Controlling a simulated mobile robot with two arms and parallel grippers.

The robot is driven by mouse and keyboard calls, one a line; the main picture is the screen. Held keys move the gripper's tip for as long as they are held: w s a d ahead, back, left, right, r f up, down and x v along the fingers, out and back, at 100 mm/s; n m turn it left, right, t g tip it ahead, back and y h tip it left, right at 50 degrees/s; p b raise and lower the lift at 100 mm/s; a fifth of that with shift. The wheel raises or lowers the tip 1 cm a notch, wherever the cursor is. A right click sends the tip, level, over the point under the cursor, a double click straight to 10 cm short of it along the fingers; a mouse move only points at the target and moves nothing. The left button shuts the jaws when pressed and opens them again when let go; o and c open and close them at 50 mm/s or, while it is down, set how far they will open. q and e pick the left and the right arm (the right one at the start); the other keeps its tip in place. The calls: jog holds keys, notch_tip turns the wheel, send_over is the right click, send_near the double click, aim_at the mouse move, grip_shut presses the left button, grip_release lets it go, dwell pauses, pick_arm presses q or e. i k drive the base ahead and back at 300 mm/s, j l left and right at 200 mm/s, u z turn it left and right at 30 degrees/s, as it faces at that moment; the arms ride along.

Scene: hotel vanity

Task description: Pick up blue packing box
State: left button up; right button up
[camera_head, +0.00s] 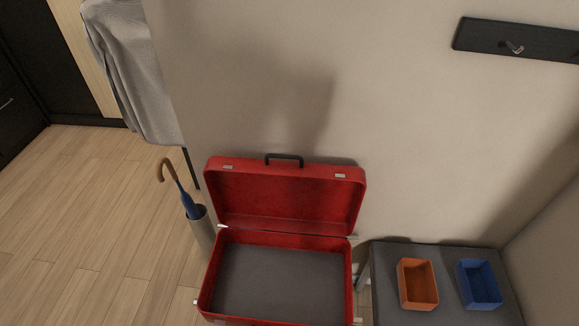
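The blue packing box (480,285) is a small open-topped box. It stands on the right part of a dark grey bench top (447,312), in the lower right of the head view. It looks empty. Neither of my grippers shows in this view.
An orange open box (418,285) stands just left of the blue one, with a narrow gap. An open red suitcase (287,203) with an empty grey interior is left of the bench. An umbrella (187,199) stands in a holder further left. Walls border the bench behind and to the right.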

aim_at(479, 290)
jog(key=z, duration=1.7)
jog(key=i+l, duration=0.2)
jog(key=l, duration=0.2)
jog(key=j+u, duration=0.05)
